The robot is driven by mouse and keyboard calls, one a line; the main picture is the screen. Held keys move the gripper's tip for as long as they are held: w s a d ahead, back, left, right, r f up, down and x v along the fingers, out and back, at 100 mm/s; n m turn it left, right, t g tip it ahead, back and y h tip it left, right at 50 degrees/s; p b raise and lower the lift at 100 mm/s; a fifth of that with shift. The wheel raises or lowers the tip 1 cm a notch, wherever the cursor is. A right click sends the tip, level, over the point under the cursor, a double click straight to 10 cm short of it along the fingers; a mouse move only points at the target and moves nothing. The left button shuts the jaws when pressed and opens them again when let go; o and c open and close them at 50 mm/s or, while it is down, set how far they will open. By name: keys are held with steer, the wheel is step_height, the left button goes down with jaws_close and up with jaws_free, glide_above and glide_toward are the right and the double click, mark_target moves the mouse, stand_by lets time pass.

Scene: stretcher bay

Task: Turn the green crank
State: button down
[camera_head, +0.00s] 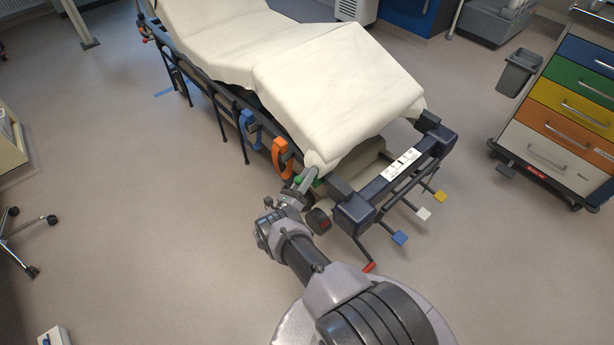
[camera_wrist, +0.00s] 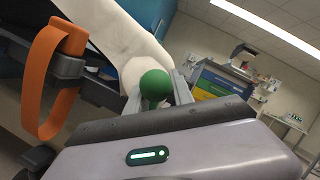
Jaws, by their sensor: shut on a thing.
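The green crank shows in the wrist view as a round green knob (camera_wrist: 155,84) at the end of my gripper (camera_wrist: 158,92). The two fingers stand on either side of the knob's neck and are shut on it. In the head view only a small patch of green (camera_head: 318,182) shows at the side of the stretcher (camera_head: 342,88), near its front left corner. My gripper (camera_head: 304,184) reaches that spot from below and hides most of the crank there.
An orange handle (camera_head: 282,157) and a blue handle (camera_head: 247,127) sit on the stretcher's side rail, left of my gripper. Coloured pedals, such as the blue one (camera_head: 399,237), stick out below the end frame. A drawer cart (camera_head: 560,113) stands at right.

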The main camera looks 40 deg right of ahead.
steer(key=shift+w+r, duration=0.2)
steer(key=shift+r, duration=0.2)
steer(key=c, duration=1.3)
jaws_free()
steer(key=shift+o, duration=0.5)
steer(key=shift+s, duration=0.2)
steer(key=shift+f, duration=0.15)
steer(key=shift+a, duration=0.15)
steer(key=b+v, duration=0.1)
steer(key=v, duration=0.6)
steer(key=shift+a+f, duration=0.15)
steer(key=shift+a, duration=0.05)
